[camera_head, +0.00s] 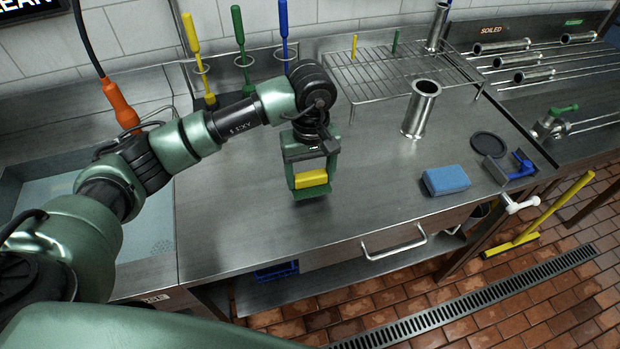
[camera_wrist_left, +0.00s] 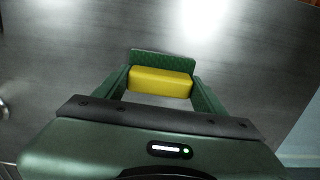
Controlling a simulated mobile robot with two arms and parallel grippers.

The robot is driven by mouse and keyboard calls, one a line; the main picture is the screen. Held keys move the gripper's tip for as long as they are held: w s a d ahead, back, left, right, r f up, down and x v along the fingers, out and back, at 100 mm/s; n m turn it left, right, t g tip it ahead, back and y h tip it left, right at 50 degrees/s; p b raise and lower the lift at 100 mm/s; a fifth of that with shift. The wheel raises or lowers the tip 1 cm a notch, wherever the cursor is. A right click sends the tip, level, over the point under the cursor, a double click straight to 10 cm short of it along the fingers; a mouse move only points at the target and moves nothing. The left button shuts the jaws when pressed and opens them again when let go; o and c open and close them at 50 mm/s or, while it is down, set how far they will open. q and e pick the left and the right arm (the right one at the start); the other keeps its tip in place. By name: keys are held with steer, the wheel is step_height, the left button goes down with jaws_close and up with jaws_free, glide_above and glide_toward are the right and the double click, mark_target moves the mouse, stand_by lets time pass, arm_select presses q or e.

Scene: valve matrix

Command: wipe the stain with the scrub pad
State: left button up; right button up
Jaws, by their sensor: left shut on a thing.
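My left gripper (camera_head: 311,172) is shut on the scrub pad (camera_head: 312,179), a yellow block with a green layer. The gripper points down over the left part of the steel worktop (camera_head: 370,215). In the left wrist view, the pad's yellow body (camera_wrist_left: 160,83) sits between the two green fingers, with its textured green layer (camera_wrist_left: 163,60) beyond it. I cannot tell whether the pad touches the worktop. I make out no stain in either view; the pad and gripper hide the steel right under them. My right gripper is not in view.
A blue sponge (camera_head: 446,180), a black disc (camera_head: 489,145) and a blue-handled clamp (camera_head: 512,168) lie at the right. A steel tube (camera_head: 421,109) stands near the wire rack (camera_head: 395,72). Several brushes hang behind. A sink (camera_head: 60,190) is at left. The front middle worktop is clear.

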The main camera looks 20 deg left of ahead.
arm_select(q)
steer(key=shift+w+d+r+p, duration=0.1)
steer(key=shift+r+p, duration=0.05)
steer(key=shift+r, duration=0.35)
steer(key=shift+w+d+r+p, duration=0.1)
steer(key=shift+r+p, duration=0.05)
steer(key=shift+r, duration=0.3)
steer(key=shift+s+r, duration=0.1)
steer(key=shift+r, duration=0.3)
steer(key=shift+a+r+p, duration=0.15)
steer(key=shift+r+p, duration=0.4)
steer(key=shift+r, duration=0.55)
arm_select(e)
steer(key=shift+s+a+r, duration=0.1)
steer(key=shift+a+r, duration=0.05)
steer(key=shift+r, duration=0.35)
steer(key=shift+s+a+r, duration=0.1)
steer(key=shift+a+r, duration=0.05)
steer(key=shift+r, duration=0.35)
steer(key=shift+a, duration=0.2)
